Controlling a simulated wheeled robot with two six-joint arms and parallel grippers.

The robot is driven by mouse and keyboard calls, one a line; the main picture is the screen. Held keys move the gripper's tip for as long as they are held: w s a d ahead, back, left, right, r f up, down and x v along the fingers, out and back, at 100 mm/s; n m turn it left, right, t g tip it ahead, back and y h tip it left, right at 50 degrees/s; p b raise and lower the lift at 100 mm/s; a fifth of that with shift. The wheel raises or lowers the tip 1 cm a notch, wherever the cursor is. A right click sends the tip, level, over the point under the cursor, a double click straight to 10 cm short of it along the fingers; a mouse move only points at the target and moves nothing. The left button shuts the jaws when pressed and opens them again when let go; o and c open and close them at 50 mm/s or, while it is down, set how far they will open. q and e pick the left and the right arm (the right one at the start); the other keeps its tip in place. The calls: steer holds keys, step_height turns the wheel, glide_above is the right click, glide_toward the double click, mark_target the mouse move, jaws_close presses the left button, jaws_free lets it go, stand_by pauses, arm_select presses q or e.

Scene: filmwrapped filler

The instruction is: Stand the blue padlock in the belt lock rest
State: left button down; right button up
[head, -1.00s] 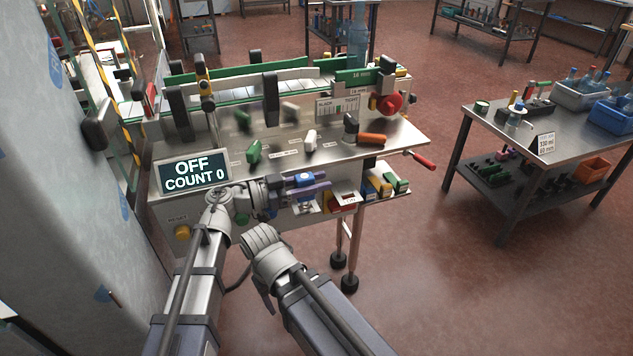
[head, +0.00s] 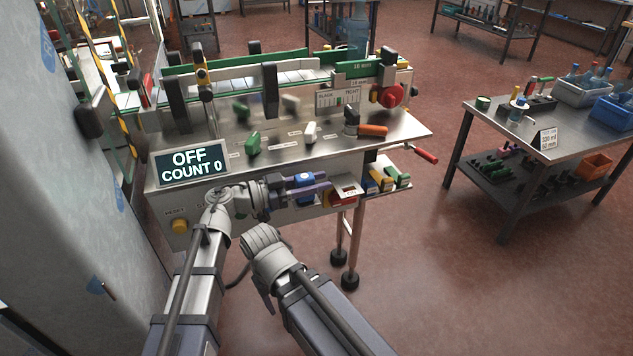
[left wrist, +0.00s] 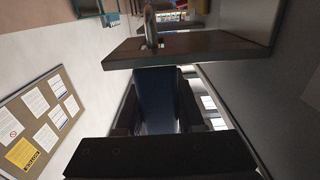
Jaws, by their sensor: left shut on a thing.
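My left gripper (head: 303,188) is in front of the machine's front panel, with its fingers pointing right. It is shut on the blue padlock (head: 304,177), whose blue body shows between the purplish fingers. In the left wrist view a dark blue body (left wrist: 157,95) sits between the dark fingers. Beyond it, a flat plate (left wrist: 195,45) has a metal piece at its edge; I cannot tell what that is. The belt lock rest cannot be picked out surely among the panel fittings. My right arm's grey wrist (head: 262,243) is low in front; its fingertips cannot be made out.
Yellow and green blocks (head: 385,180) sit on a side shelf. A yellow reset button (head: 180,226) is at left. A display (head: 191,165) reads OFF, COUNT 0.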

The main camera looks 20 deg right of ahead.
arm_select(q)
steer(key=shift+f, duration=0.3)
stand_by(0.5)
steer(key=shift+c, duration=2.2)
jaws_free()
steer(key=a, duration=0.8)
steer(key=shift+s, duration=0.15)
steer(key=shift+d, duration=0.1)
